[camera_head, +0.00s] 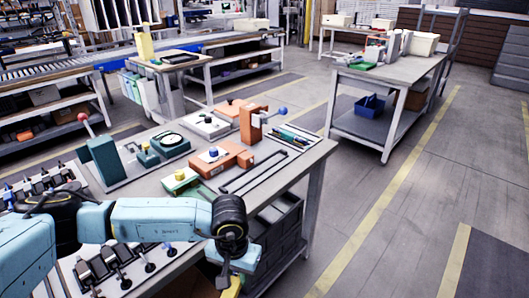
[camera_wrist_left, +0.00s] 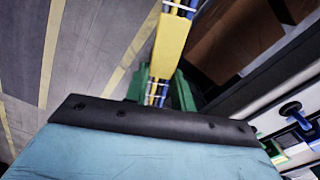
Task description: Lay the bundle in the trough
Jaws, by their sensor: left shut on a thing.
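The bundle (camera_wrist_left: 171,45) shows in the left wrist view as blue and yellow strands with white ties and a yellow block around them. My left gripper (camera_wrist_left: 160,92) has green fingers on both sides of the bundle and is shut on it. In the head view this gripper (camera_head: 236,270) hangs low at the table's front edge, with a bit of yellow (camera_head: 232,288) below it. A long, narrow, dark-edged shape (camera_head: 253,170) lies on the table near its right edge and looks like the trough; I cannot tell for sure. My right gripper is not in view.
The worktable (camera_head: 222,194) holds an orange block (camera_head: 222,160), a green fixture (camera_head: 103,161), a round dial (camera_head: 170,142) and a tray of thin tools (camera_head: 292,138). Dark bins (camera_head: 278,235) sit below. Another bench (camera_head: 390,75) stands behind right, with clear floor between.

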